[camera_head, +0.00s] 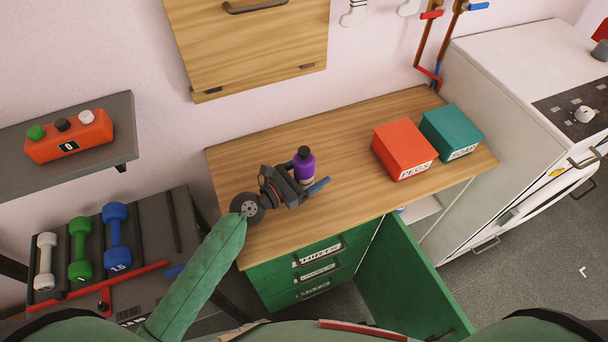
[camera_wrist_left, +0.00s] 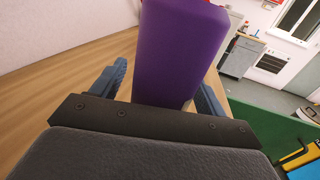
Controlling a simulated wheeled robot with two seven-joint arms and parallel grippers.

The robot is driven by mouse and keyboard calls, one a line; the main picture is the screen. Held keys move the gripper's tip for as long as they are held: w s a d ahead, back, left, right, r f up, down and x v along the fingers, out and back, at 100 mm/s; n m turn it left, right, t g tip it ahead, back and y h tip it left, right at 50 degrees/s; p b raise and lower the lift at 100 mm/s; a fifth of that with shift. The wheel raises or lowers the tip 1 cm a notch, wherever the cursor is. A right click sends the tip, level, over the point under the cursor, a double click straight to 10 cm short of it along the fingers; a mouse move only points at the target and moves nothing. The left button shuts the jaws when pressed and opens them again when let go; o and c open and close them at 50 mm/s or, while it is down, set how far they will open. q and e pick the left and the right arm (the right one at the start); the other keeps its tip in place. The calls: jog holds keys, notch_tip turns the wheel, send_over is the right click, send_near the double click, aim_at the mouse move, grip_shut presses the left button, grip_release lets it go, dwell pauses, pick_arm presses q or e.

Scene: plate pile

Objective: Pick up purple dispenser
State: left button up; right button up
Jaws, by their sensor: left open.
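The purple dispenser (camera_head: 304,166) with a dark top stands upright on the wooden counter. My left gripper (camera_head: 307,184) is at the dispenser, low over the counter, with one blue finger showing at its right front side. In the left wrist view the dispenser (camera_wrist_left: 180,50) fills the upper middle, between the two blue-grey fingers (camera_wrist_left: 160,92). The fingers are apart, and gaps show between them and the dispenser. The dispenser's lower part is hidden behind the gripper's dark body. My right gripper is in neither view.
A red box (camera_head: 402,148) and a teal box (camera_head: 452,131) stand on the counter's right part. The wooden counter (camera_head: 345,122) is clear between them and the dispenser. A green cabinet door (camera_head: 400,275) stands open below. A dumbbell rack (camera_head: 155,225) is at left.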

aim_at(310, 163)
pick_arm(q)
jog(key=shift+c, duration=0.4)
jog(key=c, duration=1.1)
jog(key=shift+c, duration=0.6)
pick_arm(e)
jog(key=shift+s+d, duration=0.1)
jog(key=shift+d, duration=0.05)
pick_arm(q)
jog(key=shift+r, duration=0.5)
notch_tip(310, 163, up, 3)
jog(key=shift+f, duration=0.1)
jog(key=s+d+r+b, duration=0.1)
jog(key=s+d+r, duration=0.5)
jog(key=d, duration=0.3)
jog(key=shift+s+d+r+b, duration=0.15)
jog(key=shift+d+r+b, duration=0.25)
jog(key=shift+r, duration=0.25)
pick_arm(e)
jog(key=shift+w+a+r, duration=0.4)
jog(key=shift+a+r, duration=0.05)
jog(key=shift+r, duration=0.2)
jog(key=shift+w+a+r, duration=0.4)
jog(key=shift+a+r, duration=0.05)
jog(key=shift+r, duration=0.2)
